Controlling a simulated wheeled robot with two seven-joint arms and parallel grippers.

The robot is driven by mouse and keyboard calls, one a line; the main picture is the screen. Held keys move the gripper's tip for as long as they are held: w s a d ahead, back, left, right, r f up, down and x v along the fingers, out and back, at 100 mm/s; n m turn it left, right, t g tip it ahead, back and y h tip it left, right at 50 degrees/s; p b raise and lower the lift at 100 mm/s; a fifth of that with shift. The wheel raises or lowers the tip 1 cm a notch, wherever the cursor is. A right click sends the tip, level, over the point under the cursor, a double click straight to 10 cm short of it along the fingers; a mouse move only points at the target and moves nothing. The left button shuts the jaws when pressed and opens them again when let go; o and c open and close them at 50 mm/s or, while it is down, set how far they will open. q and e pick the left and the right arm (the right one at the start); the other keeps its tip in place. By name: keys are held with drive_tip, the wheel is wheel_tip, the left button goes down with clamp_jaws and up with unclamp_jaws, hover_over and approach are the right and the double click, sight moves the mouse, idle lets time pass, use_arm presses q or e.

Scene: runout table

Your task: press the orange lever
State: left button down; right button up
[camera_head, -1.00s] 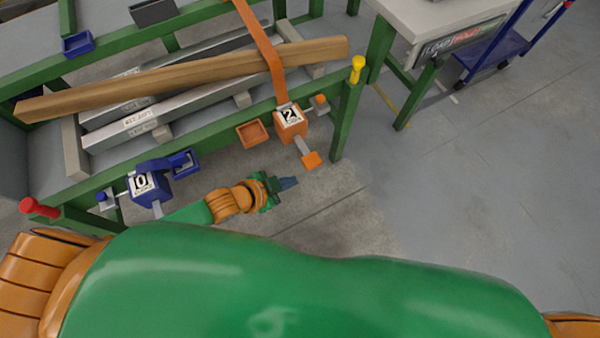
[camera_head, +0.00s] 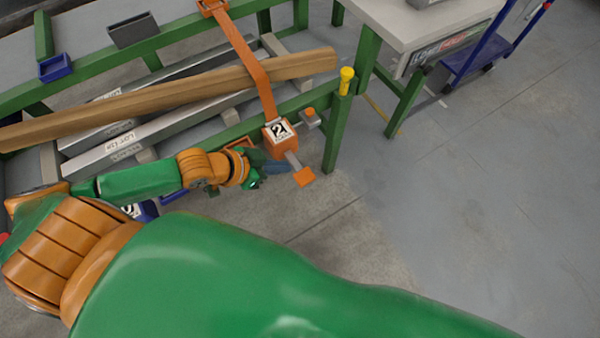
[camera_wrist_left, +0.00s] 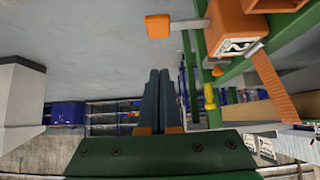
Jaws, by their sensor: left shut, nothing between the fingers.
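The orange lever (camera_head: 304,177) is an orange pad on a short grey bar. It sticks out from the orange box marked 2 (camera_head: 279,137) on the green table's front rail. My left gripper (camera_head: 278,168) is shut and empty, just left of the lever's pad in the head view. In the left wrist view, the shut fingers (camera_wrist_left: 160,95) point up the picture, and the lever pad (camera_wrist_left: 158,26) is beyond their tips, with a visible gap. My right gripper is not in view.
A blue box (camera_head: 147,210) is partly hidden behind my arm.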

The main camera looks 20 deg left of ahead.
use_arm(q)
drive_tip(key=b, duration=0.2)
hover_over(308, 174)
drive_tip(key=s+a, duration=0.1)
drive_tip(key=s, duration=0.1)
drive_tip(key=f, duration=0.5)
drive_tip(key=shift+w+a+f, duration=0.1)
drive_tip(key=shift+a+f, duration=0.1)
drive_tip(key=shift+f, duration=0.15)
wheel_tip(308, 174, down, 3)
drive_tip(key=shift+a+r+b, duration=0.15)
drive_tip(key=shift+b, duration=0.2)
drive_tip(key=shift+f, duration=0.45)
drive_tip(key=shift+f, duration=0.1)
